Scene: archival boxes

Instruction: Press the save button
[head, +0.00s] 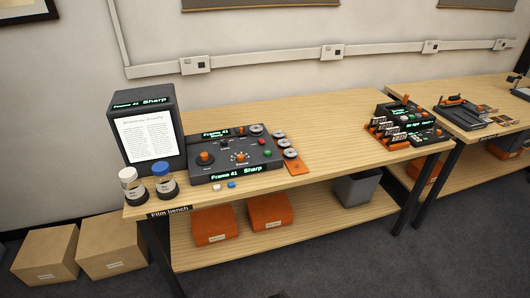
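A dark control console (238,163) lies on the wooden film bench, left of its middle. The small labels beside the controls are too small to read, so I cannot tell which button is save. A monitor (147,137) showing a page of text stands left of the console. My gripper is not in view.
Two capped jars (130,183) stand at the bench's front left corner. Small reels (284,143) sit right of the console. A second dark device (412,125) stands at the bench's right end. Bare wood (325,130) lies between. Orange boxes (270,211) are on the shelf below.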

